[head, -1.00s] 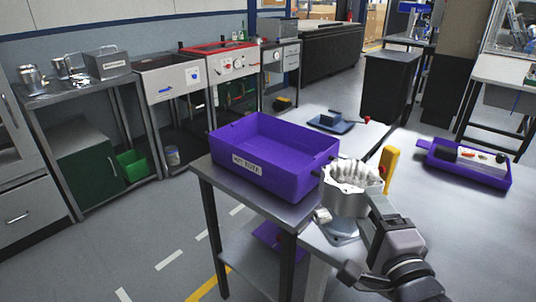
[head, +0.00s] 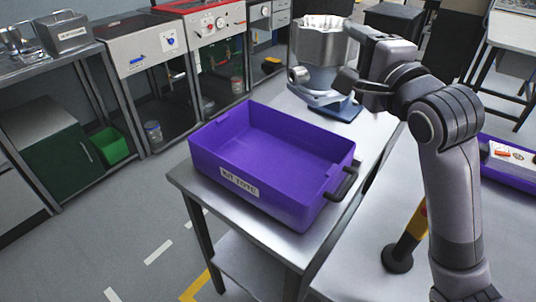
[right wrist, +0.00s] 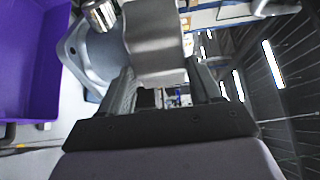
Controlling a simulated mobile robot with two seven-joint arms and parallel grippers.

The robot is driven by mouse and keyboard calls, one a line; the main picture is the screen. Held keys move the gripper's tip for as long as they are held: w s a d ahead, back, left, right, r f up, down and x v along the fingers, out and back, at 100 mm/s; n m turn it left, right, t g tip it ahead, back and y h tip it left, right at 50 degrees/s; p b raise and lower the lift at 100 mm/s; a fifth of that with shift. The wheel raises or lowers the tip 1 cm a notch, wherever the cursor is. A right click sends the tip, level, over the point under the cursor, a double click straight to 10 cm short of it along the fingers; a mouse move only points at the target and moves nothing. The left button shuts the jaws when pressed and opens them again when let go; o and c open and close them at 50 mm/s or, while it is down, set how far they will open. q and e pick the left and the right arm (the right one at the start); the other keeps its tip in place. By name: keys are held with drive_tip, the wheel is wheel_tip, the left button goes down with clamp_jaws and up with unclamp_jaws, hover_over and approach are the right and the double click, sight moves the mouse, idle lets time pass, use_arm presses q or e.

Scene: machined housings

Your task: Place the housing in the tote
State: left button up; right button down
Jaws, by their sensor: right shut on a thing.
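The housing (head: 318,45) is a bright metal body with a side port and a blue-grey flange below. My right gripper (head: 352,62) is shut on it, and it is held up in the air. In the head view it appears beyond the far right corner of the purple tote (head: 222,170). The tote is labelled, looks empty and stands on the near metal table. In the right wrist view, the housing (right wrist: 155,40) is between the fingers of the gripper (right wrist: 160,92), and the tote (right wrist: 25,70) is to its left. My left gripper is not in view.
A yellow post with a black base (head: 398,260) stands near my right arm. A purple tray with parts (head: 515,180) is at the right edge. The tote's handle (head: 342,184) sticks out rightward.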

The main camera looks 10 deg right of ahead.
drive_tip(key=shift+w+r, duration=0.25)
drive_tip(key=shift+r, duration=0.2)
drive_tip(key=shift+w+f, duration=0.1)
drive_tip(key=shift+f, duration=0.1)
use_arm(q)
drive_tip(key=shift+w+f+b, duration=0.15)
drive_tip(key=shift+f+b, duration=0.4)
drive_tip(key=shift+b, duration=0.05)
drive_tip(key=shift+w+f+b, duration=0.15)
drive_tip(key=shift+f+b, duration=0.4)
use_arm(e)
wheel_tip(320, 180, down, 19)
drive_tip(key=shift+f, duration=0.15)
